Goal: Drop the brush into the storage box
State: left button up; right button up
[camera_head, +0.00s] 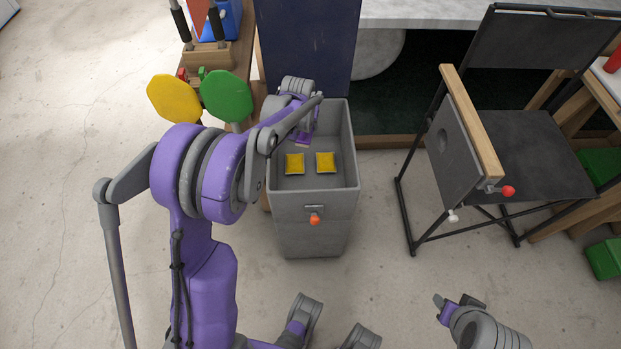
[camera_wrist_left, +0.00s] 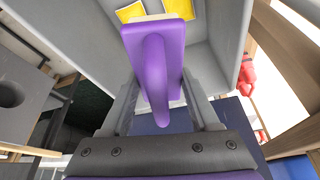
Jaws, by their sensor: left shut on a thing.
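The storage box (camera_head: 348,150) is a tall grey open-topped bin in the middle of the head view. It has a small orange-red piece on its front. My left gripper (camera_head: 302,128) is over the back part of the box opening and shut on the purple brush (camera_head: 303,138). In the left wrist view the brush (camera_wrist_left: 156,40) has a flat purple back, a looped handle and a pale strip along its far edge. The brush is above the box interior; its height over the floor is unclear. My right gripper (camera_head: 456,304) is low at the right, away from the box, its jaws unclear.
Two yellow packets (camera_head: 295,164) (camera_head: 325,162) lie inside the box. A black folding chair (camera_head: 527,150) stands to the right. A wooden bench with tools and yellow and green discs (camera_head: 227,95) is at the left. A dark blue panel (camera_head: 305,45) rises behind.

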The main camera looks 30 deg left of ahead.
pick_arm(q)
notch_tip(320, 180, down, 5)
jog(key=b, duration=0.3)
jog(key=shift+f, duration=0.1)
jog(key=o, duration=1.4)
jog(key=p+v, duration=0.2)
jog(key=v, duration=0.8)
jog(key=shift+s+d+r, duration=0.15)
jog(key=shift+s+r, duration=0.05)
jog(key=shift+r, duration=0.15)
